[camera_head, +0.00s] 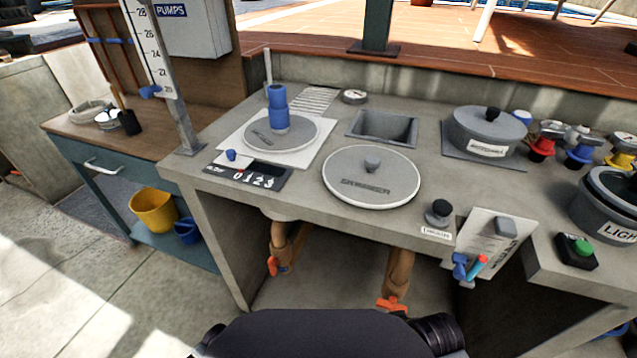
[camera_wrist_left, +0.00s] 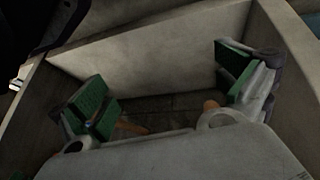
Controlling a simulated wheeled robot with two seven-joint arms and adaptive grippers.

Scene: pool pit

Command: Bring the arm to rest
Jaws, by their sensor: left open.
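My left gripper (camera_wrist_left: 166,88) shows only in the left wrist view. Its two fingers with green pads stand wide apart, and nothing is between the pads. Behind them are pale concrete-like walls and a dark floor with a small orange-brown piece. I cannot tell for sure which part of the place this is. Neither gripper shows in the head view. My right gripper is in no view.
A grey counter (camera_head: 455,125) carries a round lid (camera_head: 371,185), a blue stacked cylinder (camera_head: 278,105), a grey pot (camera_head: 484,135) and a green button (camera_head: 582,247). Brown pipes with orange handles (camera_head: 392,304) hang below. A yellow bucket (camera_head: 153,209) stands at left.

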